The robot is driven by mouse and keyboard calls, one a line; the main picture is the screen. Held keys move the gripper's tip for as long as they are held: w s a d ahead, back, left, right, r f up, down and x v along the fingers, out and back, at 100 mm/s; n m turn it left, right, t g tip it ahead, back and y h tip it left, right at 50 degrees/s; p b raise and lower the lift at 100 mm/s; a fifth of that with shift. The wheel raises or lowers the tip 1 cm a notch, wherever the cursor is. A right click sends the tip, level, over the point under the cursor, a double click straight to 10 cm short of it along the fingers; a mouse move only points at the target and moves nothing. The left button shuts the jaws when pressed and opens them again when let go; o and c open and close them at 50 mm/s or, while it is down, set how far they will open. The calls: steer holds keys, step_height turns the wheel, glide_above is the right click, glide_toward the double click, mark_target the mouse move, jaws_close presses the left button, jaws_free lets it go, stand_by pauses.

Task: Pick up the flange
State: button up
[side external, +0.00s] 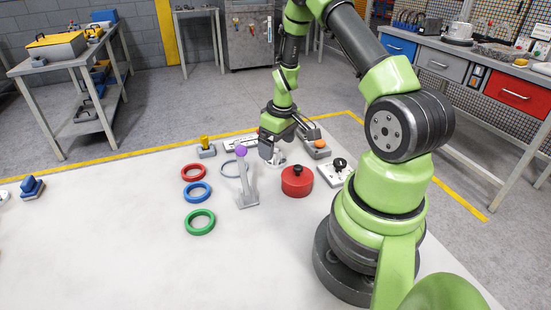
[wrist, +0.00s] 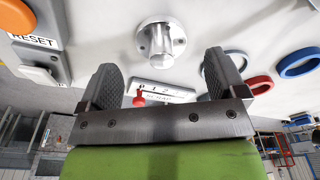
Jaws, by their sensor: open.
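The flange, a silver round base with a short hub (wrist: 160,40), sits on the white table in the wrist view, ahead of my jaws and roughly centred between them. In the side view, a light part of the flange (side external: 278,159) shows beside my gripper (side external: 268,150), which hides much of it. My gripper is open and empty, with its two dark ridged fingers apart in the wrist view (wrist: 163,78). The fingers appear apart from the flange; the exact gap cannot be told.
A lever with a purple knob (side external: 244,180) stands close to the left. A red cylinder (side external: 297,181) and an orange-button box (side external: 318,150) are to the right. Red (side external: 194,172), blue (side external: 198,192) and green (side external: 200,222) rings lie left.

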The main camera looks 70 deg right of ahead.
mark_target(276, 150)
steer(key=f, duration=0.3)
steer(key=shift+w+f, duration=0.25)
steer(key=c, duration=1.2)
steer(key=shift+r, duration=0.1)
steer(key=shift+r, duration=0.1)
